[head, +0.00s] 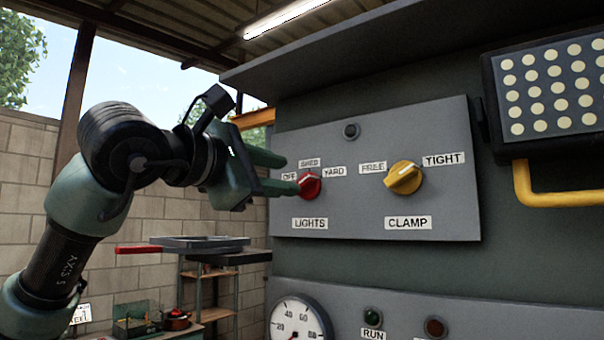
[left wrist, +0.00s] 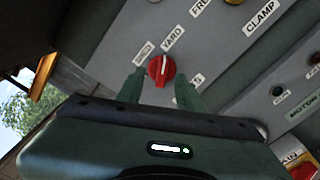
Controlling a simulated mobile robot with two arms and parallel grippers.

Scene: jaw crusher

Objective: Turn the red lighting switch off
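The red lighting switch (head: 311,186) is a round knob with a white mark, above the LIGHTS label on a grey panel. OFF is to its left, SHED above and YARD to its right. My left gripper (head: 291,174) is open at the knob's left side in the head view. In the left wrist view the knob (left wrist: 161,68) shows between and just beyond the two spread fingertips (left wrist: 160,90). I cannot tell whether they touch it. My right gripper is in neither view.
A yellow CLAMP knob (head: 403,178) sits right of the switch on the same panel (head: 450,215). A dark lamp box with a yellow handle (head: 560,196) juts out at the right. A gauge (head: 298,322) and RUN light are below. A red-handled tray (head: 200,243) is under my left arm.

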